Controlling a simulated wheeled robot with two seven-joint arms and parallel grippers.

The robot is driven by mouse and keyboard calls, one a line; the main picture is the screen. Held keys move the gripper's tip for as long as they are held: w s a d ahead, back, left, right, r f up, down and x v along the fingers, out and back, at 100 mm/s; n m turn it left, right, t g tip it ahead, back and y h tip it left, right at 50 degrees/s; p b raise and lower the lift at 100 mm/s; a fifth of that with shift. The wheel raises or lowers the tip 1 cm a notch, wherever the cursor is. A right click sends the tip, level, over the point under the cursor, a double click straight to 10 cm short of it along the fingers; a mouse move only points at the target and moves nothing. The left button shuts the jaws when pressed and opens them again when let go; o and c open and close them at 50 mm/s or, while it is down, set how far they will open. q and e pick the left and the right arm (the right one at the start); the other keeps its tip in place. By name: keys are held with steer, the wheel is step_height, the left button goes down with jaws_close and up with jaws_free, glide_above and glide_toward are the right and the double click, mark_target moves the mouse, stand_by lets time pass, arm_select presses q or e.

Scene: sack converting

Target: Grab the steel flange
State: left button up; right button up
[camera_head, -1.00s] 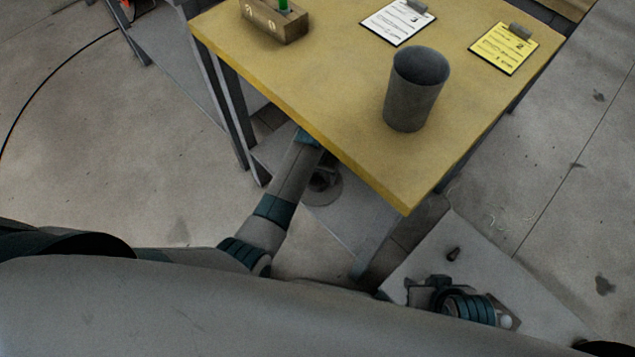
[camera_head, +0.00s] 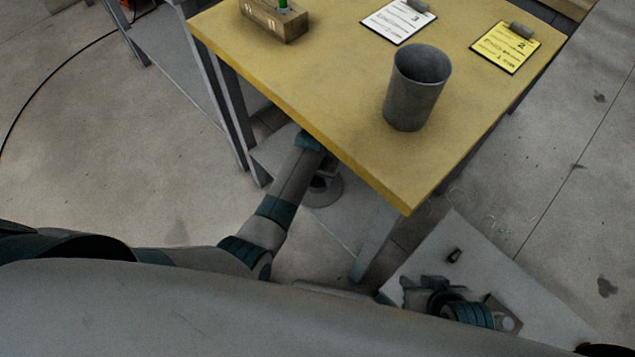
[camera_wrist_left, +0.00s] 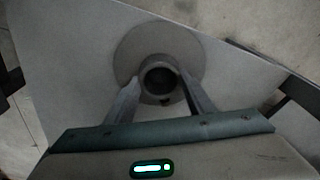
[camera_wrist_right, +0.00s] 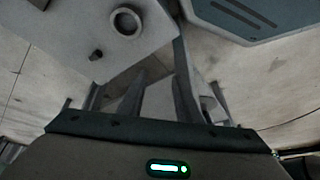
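The steel flange (camera_head: 324,190) is a grey round disc with a raised hollow hub. It lies on the grey lower shelf under the yellow table and is partly hidden by my left arm in the head view. In the left wrist view the flange (camera_wrist_left: 158,75) is near the centre. My left gripper (camera_wrist_left: 160,82) is open, with one finger on each side of the hub; I cannot tell whether they touch it. My right gripper (camera_wrist_right: 160,78) is open and empty, low at the right over a pale flat surface.
The yellow tabletop (camera_head: 300,100) overhangs the shelf. A table leg (camera_head: 372,250) stands right of the flange. Open floor lies at left.

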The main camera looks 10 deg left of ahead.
arm_select(q)
jaws_close()
steer(key=shift+w+r, duration=0.1)
steer(key=shift+w, duration=0.05)
arm_select(e)
steer(key=shift+w, duration=0.1)
arm_select(q)
steer(key=shift+r, duration=0.1)
